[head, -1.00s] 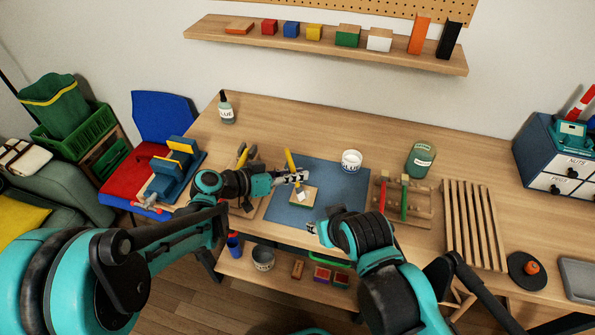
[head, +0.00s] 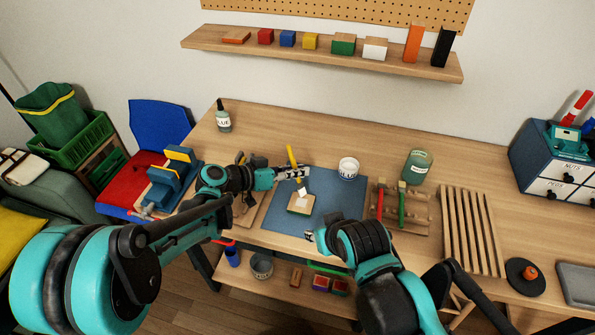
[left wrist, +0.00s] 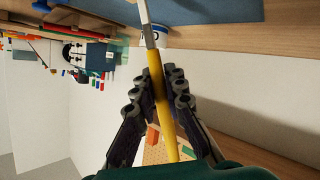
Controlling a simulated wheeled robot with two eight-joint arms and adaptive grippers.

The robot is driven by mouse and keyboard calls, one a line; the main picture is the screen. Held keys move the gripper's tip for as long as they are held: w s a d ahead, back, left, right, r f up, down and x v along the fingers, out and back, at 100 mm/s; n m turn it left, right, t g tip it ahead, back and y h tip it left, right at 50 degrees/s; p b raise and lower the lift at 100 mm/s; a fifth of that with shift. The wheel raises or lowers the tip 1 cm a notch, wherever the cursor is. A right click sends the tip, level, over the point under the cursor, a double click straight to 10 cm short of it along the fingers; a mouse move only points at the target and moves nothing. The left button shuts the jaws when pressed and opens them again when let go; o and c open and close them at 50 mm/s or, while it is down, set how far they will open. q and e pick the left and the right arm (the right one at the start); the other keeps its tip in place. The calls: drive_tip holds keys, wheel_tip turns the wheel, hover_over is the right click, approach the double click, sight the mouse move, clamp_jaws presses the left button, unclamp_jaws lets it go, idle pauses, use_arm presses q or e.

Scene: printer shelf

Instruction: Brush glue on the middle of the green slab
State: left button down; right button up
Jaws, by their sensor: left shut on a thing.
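My left gripper (head: 293,172) is shut on the yellow-handled brush (head: 292,155). The brush also runs between its fingers in the left wrist view (left wrist: 158,85). The brush's pale tip end (head: 302,190) shows at the far edge of a small slab (head: 298,204) with a tan top and greenish sides. The slab lies on the blue mat (head: 342,205). I cannot tell whether the tip touches it, or whether glue is on it. The white glue pot (head: 348,168) stands at the mat's back right. My right gripper (head: 310,236) is near the mat's front edge, its jaws unclear.
A glue bottle (head: 223,118) stands at the back left of the table. A green jar (head: 417,166), a rack with red and green handled tools (head: 401,207) and a slatted rack (head: 472,228) stand right of the mat. The table behind the pot is clear.

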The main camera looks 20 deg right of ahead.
use_arm(q)
drive_tip(key=shift+r+p, duration=1.8)
drive_tip(key=shift+r, duration=0.95)
drive_tip(key=shift+r+p, duration=1.15)
drive_tip(key=shift+r, duration=0.4)
drive_tip(key=shift+f, duration=0.1)
drive_tip(key=shift+s+d+f+b, duration=0.1)
drive_tip(key=shift+s+f+b, duration=0.1)
drive_tip(key=shift+f+b, duration=0.85)
